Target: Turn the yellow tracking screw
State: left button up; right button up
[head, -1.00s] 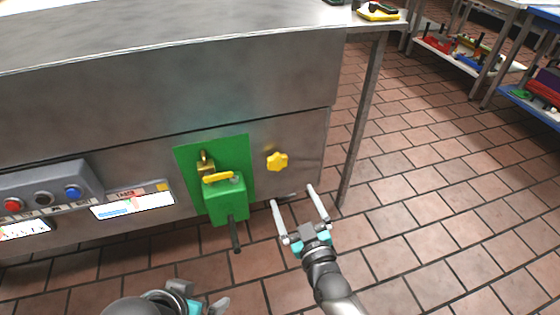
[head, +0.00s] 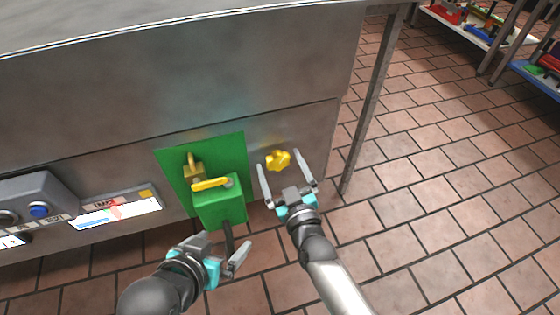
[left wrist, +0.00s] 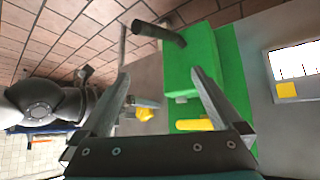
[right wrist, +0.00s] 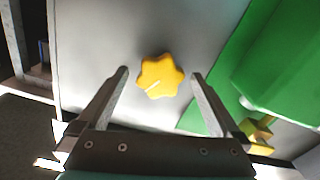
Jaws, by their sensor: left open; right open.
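The yellow tracking screw (head: 278,160) is a lobed knob on the steel panel, right of the green plate. In the right wrist view the screw (right wrist: 160,76) shows between and beyond the open fingertips, with a white mark on its face. My right gripper (head: 286,168) is open and empty, its fingers pointing at the screw from just below, one on each side in the picture. I cannot see any contact. My left gripper (head: 226,250) is open and empty, low near the green box. In the left wrist view the screw (left wrist: 144,114) appears small and partly hidden by a finger.
A green box (head: 218,206) with a yellow handle and a black hose (head: 229,238) stands out from the panel left of the screw. A grey button box (head: 35,200) is further left. A table leg (head: 370,100) is at the right. Open tiled floor lies right.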

jog(key=c, duration=1.4)
